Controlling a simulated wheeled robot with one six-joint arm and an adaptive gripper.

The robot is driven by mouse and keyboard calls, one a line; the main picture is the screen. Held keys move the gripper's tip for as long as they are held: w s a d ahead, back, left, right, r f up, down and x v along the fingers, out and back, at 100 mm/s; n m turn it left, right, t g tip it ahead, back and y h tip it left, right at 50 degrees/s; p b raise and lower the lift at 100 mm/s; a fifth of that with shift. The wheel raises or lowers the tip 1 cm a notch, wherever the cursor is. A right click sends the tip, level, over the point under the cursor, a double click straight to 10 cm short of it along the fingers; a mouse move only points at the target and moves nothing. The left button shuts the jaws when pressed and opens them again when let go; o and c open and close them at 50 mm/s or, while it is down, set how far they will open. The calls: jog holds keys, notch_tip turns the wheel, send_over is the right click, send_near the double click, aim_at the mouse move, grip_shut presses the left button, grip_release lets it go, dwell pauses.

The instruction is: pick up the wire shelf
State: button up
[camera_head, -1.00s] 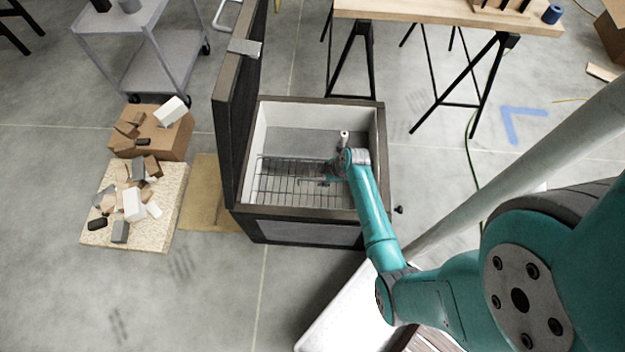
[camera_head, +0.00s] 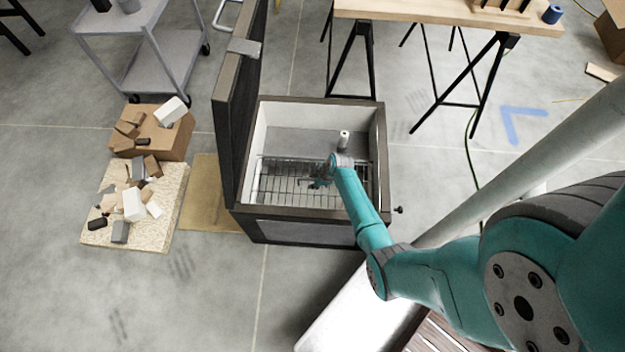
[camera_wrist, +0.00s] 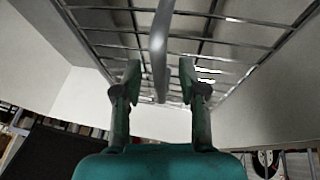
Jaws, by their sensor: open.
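The wire shelf (camera_head: 285,190) is a dark metal grid inside an open box-like cabinet with pale inner walls. My gripper (camera_head: 320,183) is over the shelf's middle in the head view, and my arm hides part of the grid. In the wrist view the wire shelf (camera_wrist: 215,45) fills the upper part, with a thicker bar running down its middle. My gripper (camera_wrist: 160,82) is open there, one finger on each side of that bar. The fingers look apart from the bar; whether they touch other wires I cannot tell.
The cabinet (camera_head: 300,228) has its lid (camera_head: 235,110) standing open on the left. A small white cylinder (camera_head: 344,138) is inside at the back. A board with blocks (camera_head: 120,215) lies left on the floor. A trestle table (camera_head: 440,14) stands behind.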

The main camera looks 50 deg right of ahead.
jog(key=shift+f, duration=0.25)
dwell(0.5)
grip_shut()
